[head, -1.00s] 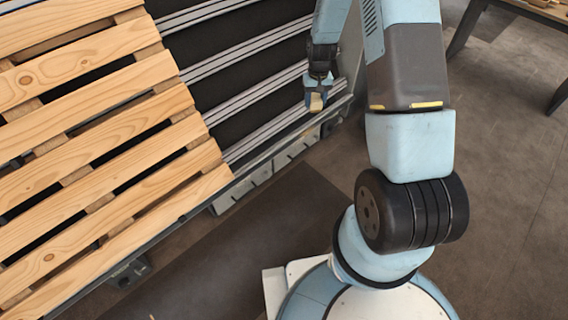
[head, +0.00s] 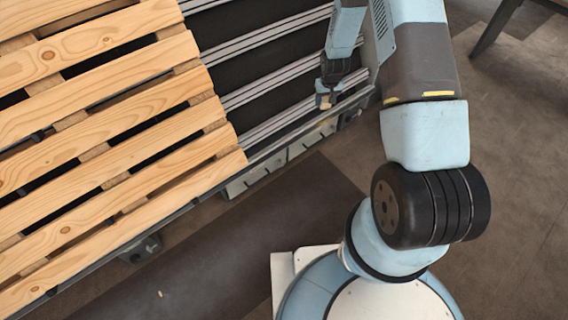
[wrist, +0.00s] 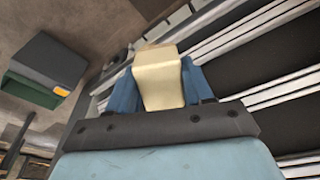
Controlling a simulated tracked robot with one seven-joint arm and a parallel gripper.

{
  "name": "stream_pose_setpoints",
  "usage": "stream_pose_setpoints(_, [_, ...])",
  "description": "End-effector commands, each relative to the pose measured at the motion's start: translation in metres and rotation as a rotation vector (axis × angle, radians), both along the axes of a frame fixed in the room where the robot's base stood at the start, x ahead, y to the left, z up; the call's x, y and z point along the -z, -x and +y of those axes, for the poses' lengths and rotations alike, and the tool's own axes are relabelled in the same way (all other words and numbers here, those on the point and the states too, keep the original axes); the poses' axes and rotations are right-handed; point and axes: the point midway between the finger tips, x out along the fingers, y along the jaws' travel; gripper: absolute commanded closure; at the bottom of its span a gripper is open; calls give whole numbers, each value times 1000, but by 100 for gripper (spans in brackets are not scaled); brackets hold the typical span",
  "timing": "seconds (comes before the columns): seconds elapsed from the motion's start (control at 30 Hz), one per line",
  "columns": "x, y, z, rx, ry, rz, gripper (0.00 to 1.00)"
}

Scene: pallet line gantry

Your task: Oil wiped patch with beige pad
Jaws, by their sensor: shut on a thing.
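The beige pad (wrist: 158,80) is a pale block held between the two blue fingers of my gripper (wrist: 160,85) in the wrist view. In the head view my gripper (head: 326,98) is shut on the pad (head: 325,102), near the front edge of the pallet line (head: 297,129), just right of the pallet. Whether the pad touches the line cannot be told. I cannot make out any oil patch in either view.
A wooden slatted pallet (head: 105,130) lies on the left part of the line. A dark green-grey box (wrist: 46,70) shows at left in the wrist view. The brown floor right of my arm is open, with a table leg (head: 496,27) at the top right.

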Motion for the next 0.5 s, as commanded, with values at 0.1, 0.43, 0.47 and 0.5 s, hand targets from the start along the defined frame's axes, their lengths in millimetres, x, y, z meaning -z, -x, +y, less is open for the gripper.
stream_pose_setpoints(0.1, [41,-12,15,-56,0,-75,73])
stream_pose_setpoints(0.43, [139,-27,60,-215,-26,-303,73])
stream_pose_setpoints(0.47, [147,-27,64,-230,-30,-325,73])
stream_pose_setpoints(0.5, [158,-26,70,-250,-36,-352,73])
